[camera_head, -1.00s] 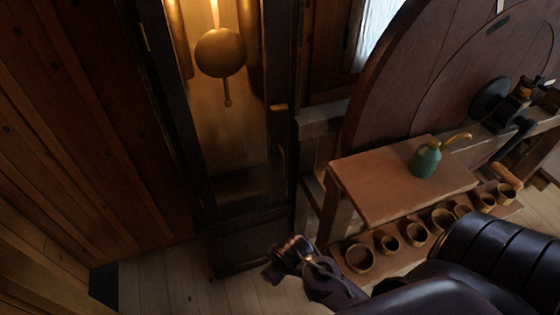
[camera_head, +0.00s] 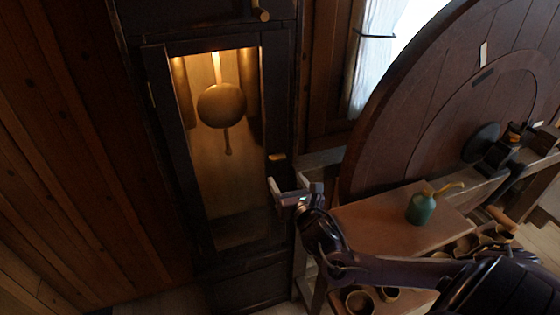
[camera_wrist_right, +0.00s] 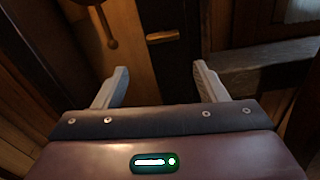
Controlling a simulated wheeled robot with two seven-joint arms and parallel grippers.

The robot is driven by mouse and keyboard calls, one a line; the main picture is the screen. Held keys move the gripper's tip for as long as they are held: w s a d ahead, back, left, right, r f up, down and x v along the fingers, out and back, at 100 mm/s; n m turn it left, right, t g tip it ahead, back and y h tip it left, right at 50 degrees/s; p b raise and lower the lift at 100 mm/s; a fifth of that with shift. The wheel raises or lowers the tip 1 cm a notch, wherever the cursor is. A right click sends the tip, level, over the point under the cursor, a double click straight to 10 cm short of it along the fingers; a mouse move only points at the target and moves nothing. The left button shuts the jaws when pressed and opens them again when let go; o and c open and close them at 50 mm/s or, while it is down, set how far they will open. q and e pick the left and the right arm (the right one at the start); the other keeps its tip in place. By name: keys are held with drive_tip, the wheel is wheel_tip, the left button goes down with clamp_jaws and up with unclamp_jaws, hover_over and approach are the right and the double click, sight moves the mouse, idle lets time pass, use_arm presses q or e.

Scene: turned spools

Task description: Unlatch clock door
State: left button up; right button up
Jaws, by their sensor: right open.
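The tall dark clock case has a door (camera_head: 174,128) whose glazed opening shows a lit interior. A brass pendulum (camera_head: 221,105) hangs inside it. The door looks shut. A small brass latch (camera_head: 277,157) sits at the door's right edge; it also shows in the right wrist view as a short bar (camera_wrist_right: 162,37) beyond the fingertips. My right gripper (camera_head: 287,182) is open and empty, just below and in front of the latch, apart from it. In the right wrist view its fingers (camera_wrist_right: 161,69) spread with the latch ahead, between their lines. My left gripper is not in view.
A small wooden bench (camera_head: 380,222) stands right of the clock, under my right arm, with a green oil can (camera_head: 421,208) on it. Several small bowls (camera_head: 360,301) sit below. A large wooden wheel (camera_head: 400,130) rises behind. Plank wall (camera_head: 60,150) is at left.

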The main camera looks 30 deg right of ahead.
sight(279, 160)
drive_tip(key=shift+n+t, duration=0.3)
drive_tip(key=shift+n, duration=0.3)
drive_tip(key=b+x, duration=0.1)
drive_tip(key=x, duration=0.1)
drive_tip(key=b+x, duration=0.1)
drive_tip(key=x, duration=0.2)
drive_tip(key=r+b+x, duration=0.1)
drive_tip(key=b+x, duration=0.1)
drive_tip(key=x, duration=0.1)
drive_tip(key=shift+d, duration=0.4)
drive_tip(key=c, duration=1)
